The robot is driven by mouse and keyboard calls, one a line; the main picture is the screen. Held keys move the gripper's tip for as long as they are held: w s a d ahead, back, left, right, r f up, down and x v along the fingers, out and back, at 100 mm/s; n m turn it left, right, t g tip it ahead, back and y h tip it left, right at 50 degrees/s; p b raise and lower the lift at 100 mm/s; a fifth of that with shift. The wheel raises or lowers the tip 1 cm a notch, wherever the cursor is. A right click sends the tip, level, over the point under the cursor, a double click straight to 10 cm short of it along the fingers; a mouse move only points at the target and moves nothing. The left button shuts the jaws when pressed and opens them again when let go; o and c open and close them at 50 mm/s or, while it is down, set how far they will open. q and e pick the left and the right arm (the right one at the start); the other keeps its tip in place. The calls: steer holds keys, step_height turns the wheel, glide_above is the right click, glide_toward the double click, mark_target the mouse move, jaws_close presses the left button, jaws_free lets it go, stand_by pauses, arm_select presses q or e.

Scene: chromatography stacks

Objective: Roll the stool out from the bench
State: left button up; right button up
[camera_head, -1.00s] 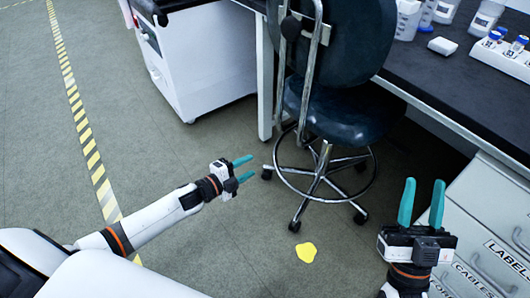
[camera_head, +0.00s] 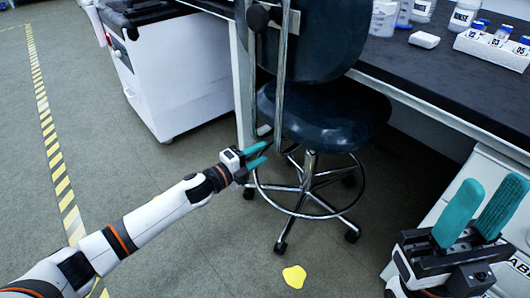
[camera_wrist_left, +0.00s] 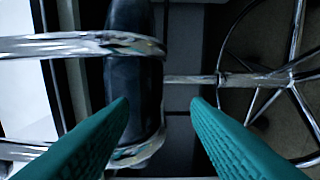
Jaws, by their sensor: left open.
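The stool (camera_head: 325,115) has a dark padded seat and backrest (camera_head: 310,35), upright chrome back bars, a foot ring and a castered base. It stands at the bench's front edge, its seat partly beside the bench. My left gripper (camera_head: 262,154) is open just left of the stool, below the seat and near the bars and foot ring. In the left wrist view its fingers (camera_wrist_left: 160,103) are apart. The dark seat edge and chrome bars lie beyond them, and the foot ring (camera_wrist_left: 225,60) is at right. Contact cannot be told. My right gripper (camera_head: 488,205) is open and empty by the drawers.
The dark bench (camera_head: 440,75) holds bottles and a vial rack (camera_head: 492,47). White drawers (camera_head: 470,170) stand below it at right. A white wheeled cabinet (camera_head: 170,75) is behind at left. A yellow patch (camera_head: 294,277) lies on the floor in front of the stool.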

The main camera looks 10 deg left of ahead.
mark_target(268, 150)
arm_select(q)
steer(key=shift+x, duration=2)
jaws_close()
steer(key=shift+s+f, duration=0.1)
steer(key=shift+f, duration=0.1)
